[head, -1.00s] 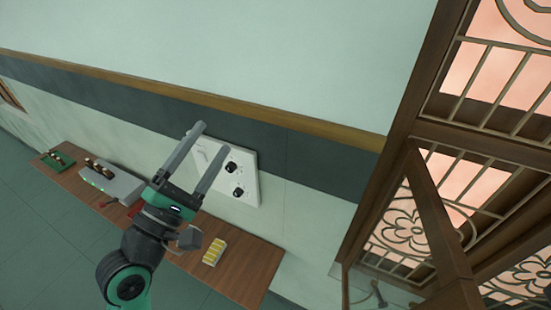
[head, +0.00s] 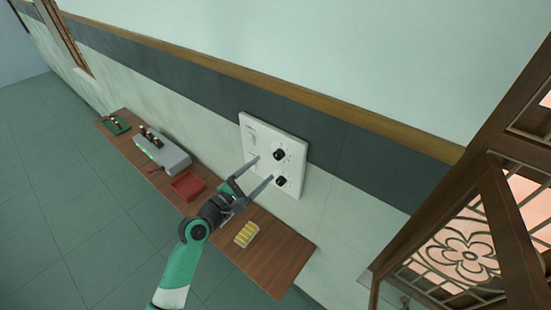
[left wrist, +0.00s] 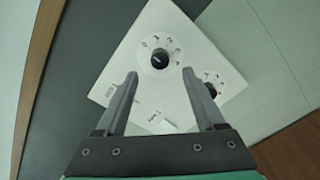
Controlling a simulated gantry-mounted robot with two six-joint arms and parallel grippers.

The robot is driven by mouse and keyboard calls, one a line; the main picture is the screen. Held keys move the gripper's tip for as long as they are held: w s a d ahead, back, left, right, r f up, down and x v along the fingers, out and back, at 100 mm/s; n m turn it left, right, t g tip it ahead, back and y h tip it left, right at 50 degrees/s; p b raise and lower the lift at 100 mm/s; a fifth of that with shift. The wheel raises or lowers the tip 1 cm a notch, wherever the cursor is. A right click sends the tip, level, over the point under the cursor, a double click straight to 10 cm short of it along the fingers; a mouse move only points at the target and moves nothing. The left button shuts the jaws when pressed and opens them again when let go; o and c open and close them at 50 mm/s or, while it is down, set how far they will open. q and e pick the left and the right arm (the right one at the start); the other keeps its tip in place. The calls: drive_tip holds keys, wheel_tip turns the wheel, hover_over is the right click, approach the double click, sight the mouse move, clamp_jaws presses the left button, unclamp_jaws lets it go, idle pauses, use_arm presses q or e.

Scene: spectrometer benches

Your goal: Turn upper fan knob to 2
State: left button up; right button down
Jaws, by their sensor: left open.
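A white panel (head: 262,137) on the wall carries two black knobs. The upper fan knob (head: 279,155) sits above the lower knob (head: 281,181). In the left wrist view the upper knob (left wrist: 159,59) is ringed by printed numbers; I cannot read its setting surely. My left gripper (head: 264,168) is open and empty, pointing at the panel. In the left wrist view its fingertips (left wrist: 160,73) are on either side of and just below the upper knob, apart from it. The right finger partly hides the lower dial (left wrist: 211,89). My right gripper is not in view.
Below the panel, a wooden bench (head: 285,254) holds a yellow-striped block (head: 246,235), a red tray (head: 188,186), a grey device (head: 163,151) and a green tray (head: 117,125). A wooden-framed grille window (head: 470,250) stands at the right.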

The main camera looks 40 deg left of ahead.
sight(277, 157)
use_arm(q)
drive_tip(key=w, duration=0.4)
drive_tip(key=w+b, duration=0.1)
drive_tip(key=w, duration=0.2)
drive_tip(key=shift+w+a, duration=0.1)
drive_tip(key=shift+a, duration=0.15)
clamp_jaws()
